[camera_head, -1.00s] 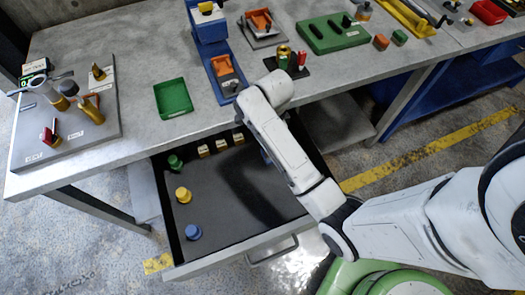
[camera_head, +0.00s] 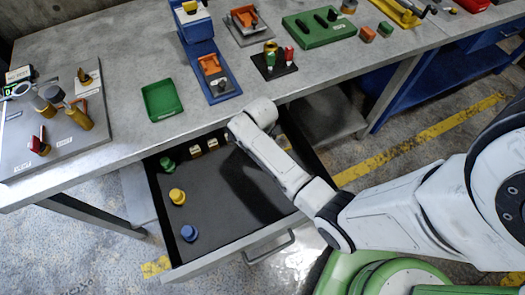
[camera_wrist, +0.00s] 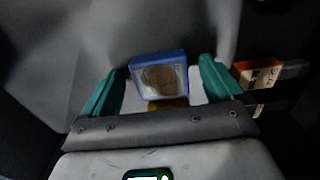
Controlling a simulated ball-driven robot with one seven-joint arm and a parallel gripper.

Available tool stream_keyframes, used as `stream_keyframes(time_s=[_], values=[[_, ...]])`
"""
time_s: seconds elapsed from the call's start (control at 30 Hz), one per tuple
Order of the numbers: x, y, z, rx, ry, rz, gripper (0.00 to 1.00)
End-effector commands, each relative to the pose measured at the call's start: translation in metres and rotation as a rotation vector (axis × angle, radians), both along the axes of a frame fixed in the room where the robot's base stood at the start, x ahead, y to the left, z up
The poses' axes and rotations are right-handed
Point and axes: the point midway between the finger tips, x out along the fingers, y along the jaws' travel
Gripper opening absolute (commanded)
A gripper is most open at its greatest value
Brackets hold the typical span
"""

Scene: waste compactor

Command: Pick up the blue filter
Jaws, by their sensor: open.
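The blue filter (camera_wrist: 160,77), a square block with a blue frame and a brown round middle, shows in the wrist view between my gripper's fingers. My gripper (camera_wrist: 163,66) has two teal fingers, set apart, one on each side of the filter with a gap to both. The filter's height relative to the fingertips is hard to tell. In the head view my arm hides the gripper and the filter, over the open drawer (camera_head: 222,213).
The drawer also holds a blue peg-like piece (camera_head: 189,233), a yellow one (camera_head: 177,196), a green one (camera_head: 168,165) and small labelled blocks (camera_head: 196,151) at its back. An orange-and-cream block (camera_wrist: 258,73) lies close by the right finger. The worktop (camera_head: 115,80) overhangs the drawer's back.

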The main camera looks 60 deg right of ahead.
Motion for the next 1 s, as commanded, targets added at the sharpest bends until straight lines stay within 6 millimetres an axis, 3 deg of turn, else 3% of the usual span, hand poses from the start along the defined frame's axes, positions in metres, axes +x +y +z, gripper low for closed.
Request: stream_keyframes(time_s=[0.13,0.77,1.0], values=[[0.0002,-0.0001,0.0003,0.0,0.0,0.0,0.92],[0.0,-0.0001,0.0005,0.0,0.0,0.0,0.31],[0.0002,-0.0002,0.0012,-0.001,-0.001,0.0,0.31]])
